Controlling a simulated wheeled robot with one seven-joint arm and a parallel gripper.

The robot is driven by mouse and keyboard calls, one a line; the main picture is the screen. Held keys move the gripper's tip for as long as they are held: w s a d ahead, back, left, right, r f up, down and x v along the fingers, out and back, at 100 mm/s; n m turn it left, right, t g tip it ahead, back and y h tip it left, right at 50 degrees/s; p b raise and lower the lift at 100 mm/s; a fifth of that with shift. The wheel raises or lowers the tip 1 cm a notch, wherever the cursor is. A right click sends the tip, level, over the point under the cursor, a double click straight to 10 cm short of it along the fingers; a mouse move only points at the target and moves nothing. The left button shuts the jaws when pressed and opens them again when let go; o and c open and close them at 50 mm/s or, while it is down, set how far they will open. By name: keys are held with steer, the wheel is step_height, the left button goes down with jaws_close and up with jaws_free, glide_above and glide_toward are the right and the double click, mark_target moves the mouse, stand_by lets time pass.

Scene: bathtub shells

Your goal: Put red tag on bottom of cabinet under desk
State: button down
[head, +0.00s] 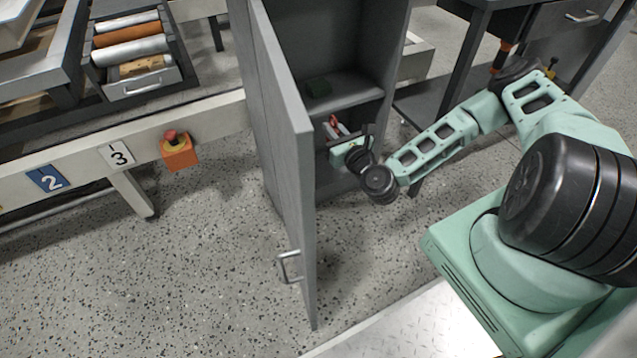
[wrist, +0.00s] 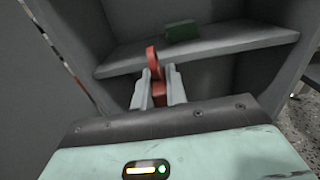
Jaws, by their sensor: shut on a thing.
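My gripper (wrist: 154,88) is shut on the red tag (wrist: 153,62), which stands up between the two grey fingers in the wrist view. In the head view the tag (head: 334,122) shows as a small red piece at the cabinet opening. The grey cabinet (head: 330,45) has its door (head: 283,130) swung open. My gripper is in front of the lower compartment, below the middle shelf (head: 345,92). The cabinet bottom is mostly hidden behind my gripper and the door.
A dark green block (wrist: 181,31) lies on the middle shelf, above my gripper. The open door with its handle (head: 289,267) stands to the left of my arm. A conveyor with an orange button box (head: 179,153) is further left. A desk (head: 480,60) stands to the right.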

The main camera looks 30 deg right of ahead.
steer(key=w+d+f+b, duration=0.5)
steer(key=w+f+b, duration=0.4)
steer(key=f, duration=0.1)
steer(key=w+d+f+b, duration=0.6)
steer(key=w+f+b, duration=0.3)
steer(key=f, duration=0.1)
steer(key=f+b, duration=0.2)
steer(key=f, duration=0.1)
steer(key=f+b, duration=0.2)
steer(key=f, duration=0.1)
steer(key=f+b, duration=0.2)
steer(key=f, duration=0.1)
steer(key=shift+s+a, duration=0.2)
steer(key=shift+s, duration=0.05)
steer(key=shift+f+b, duration=0.15)
steer(key=shift+b, duration=0.2)
steer(key=c, duration=1.4)
jaws_free()
